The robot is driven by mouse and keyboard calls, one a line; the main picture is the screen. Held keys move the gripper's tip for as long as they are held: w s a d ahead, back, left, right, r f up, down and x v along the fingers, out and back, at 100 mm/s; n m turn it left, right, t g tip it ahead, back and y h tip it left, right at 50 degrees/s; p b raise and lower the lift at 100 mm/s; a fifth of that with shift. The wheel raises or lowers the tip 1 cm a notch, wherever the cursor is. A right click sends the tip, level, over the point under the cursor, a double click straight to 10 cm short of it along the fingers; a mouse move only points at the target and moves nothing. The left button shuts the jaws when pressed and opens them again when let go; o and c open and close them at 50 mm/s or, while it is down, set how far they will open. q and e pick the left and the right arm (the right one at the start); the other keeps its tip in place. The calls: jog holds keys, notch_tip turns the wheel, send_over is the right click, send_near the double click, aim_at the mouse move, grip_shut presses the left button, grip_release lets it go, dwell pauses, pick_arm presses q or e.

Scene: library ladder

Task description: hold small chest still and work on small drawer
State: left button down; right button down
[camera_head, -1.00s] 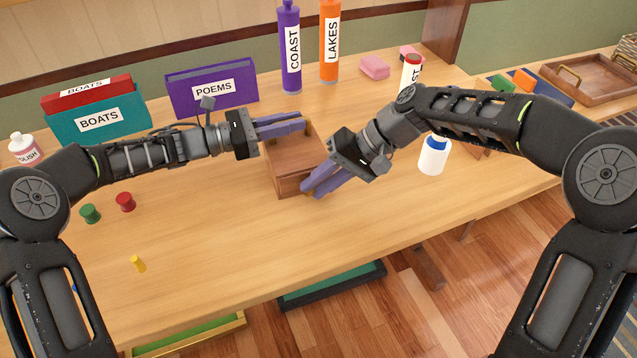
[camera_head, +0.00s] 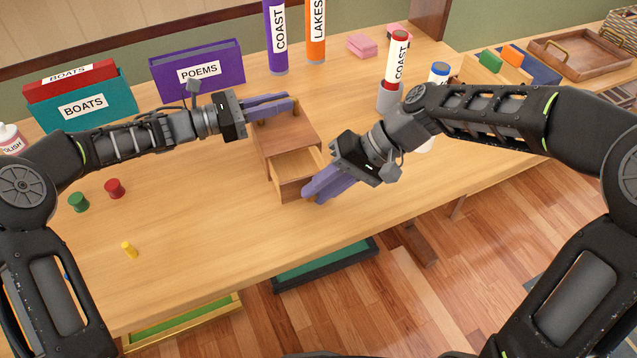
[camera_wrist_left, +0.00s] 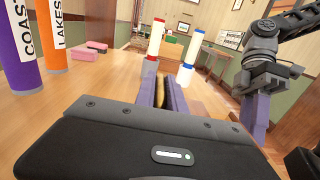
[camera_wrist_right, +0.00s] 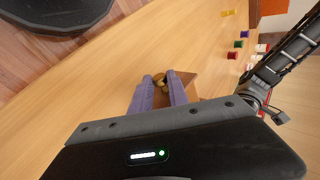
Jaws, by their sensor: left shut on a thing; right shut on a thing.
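The small wooden chest (camera_head: 283,135) stands on the table. Its small drawer (camera_head: 297,165) is pulled partly out towards the table's front edge, and the part of the inside that shows looks empty. My left gripper (camera_head: 293,104) is at the chest's top back edge, shut on a brass-coloured part (camera_wrist_left: 160,92) of it. My right gripper (camera_head: 313,194) is at the drawer's front, shut on its knob. The round brass knob (camera_wrist_right: 159,84) shows between its fingers in the right wrist view. The knob is hidden by the fingers in the head view.
Purple (camera_head: 276,40) and orange (camera_head: 316,30) cylinders, a POEMS box (camera_head: 200,75) and a BOATS box (camera_head: 95,105) stand behind. A red-capped COAST tube (camera_head: 397,60) is at the right. The table's front middle is clear.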

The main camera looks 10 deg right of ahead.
jog(key=c, duration=1.3)
grip_release()
jog(key=v, duration=1.2)
pick_arm(q)
jog(key=c, duration=1.3)
grip_release()
jog(key=shift+a, duration=0.1)
jog(key=v, duration=1.1)
jog(key=shift+s+a, duration=0.1)
jog(key=shift+a, duration=0.3)
